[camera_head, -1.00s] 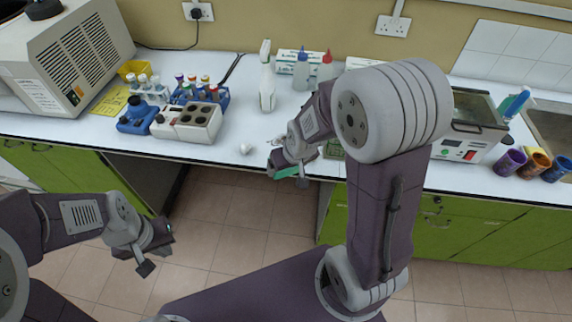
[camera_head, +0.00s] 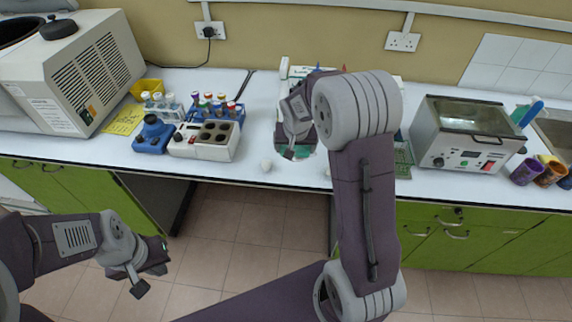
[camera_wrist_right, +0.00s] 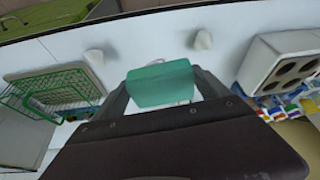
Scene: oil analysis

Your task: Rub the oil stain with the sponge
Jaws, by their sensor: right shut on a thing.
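A green sponge (camera_wrist_right: 160,85) is held between the two fingers of my right gripper (camera_wrist_right: 163,92) in the right wrist view. In the head view my right gripper (camera_head: 296,150) is over the white counter, and only a small green part of the sponge (camera_head: 304,153) shows. I cannot tell whether the sponge touches the counter. No oil stain can be made out; the arm and sponge hide part of the counter. My left gripper (camera_head: 150,278) is apart from the counter, over the floor, with its fingers spread and empty.
A white block with dark wells (camera_head: 207,139) and a blue device (camera_head: 153,135) stand left of the right gripper. A small white lump (camera_head: 266,165) lies near the front edge. A green wire rack (camera_wrist_right: 55,90) and a water bath (camera_head: 466,135) stand to the right.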

